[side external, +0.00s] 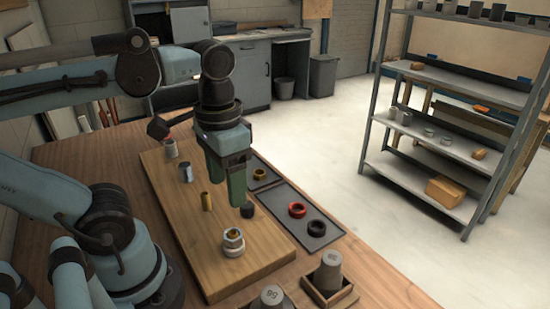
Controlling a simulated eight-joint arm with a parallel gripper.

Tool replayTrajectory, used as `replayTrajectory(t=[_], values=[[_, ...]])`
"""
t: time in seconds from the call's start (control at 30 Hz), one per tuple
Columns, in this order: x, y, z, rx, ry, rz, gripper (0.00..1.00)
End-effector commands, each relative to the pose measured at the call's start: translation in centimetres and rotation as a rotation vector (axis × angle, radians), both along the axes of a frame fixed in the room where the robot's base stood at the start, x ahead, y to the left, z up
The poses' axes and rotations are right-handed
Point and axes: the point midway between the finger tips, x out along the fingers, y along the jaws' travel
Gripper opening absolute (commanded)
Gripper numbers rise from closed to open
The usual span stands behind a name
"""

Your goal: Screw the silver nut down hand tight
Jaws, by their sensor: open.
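A silver nut (233,236) sits around an upright fitting near the front end of the wooden board (265,256). A pale, wider base shows below the nut. I cannot tell how far down the thread the nut is. My gripper (227,192) points down over the board with its green fingers apart. It appears above and behind the silver nut, not touching it. Nothing shows between the fingers.
A brass post (207,201), a silver post (186,173) and a grey fitting (171,149) stand along the board. A dark piece (248,210) is beside the fingers. A dark mat (328,236) holds red (297,210) and black (317,228) rings. Weight-like grey pieces (330,270) stand in front.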

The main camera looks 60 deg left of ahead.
Motion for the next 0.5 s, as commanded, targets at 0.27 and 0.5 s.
replayTrajectory(t=[0.27,0.5], values=[[0.0,0.0,-3.3,0.0,0.0,-0.002,0.68],[0.0,0.0,-6.3,0.0,0.0,-0.003,0.68]])
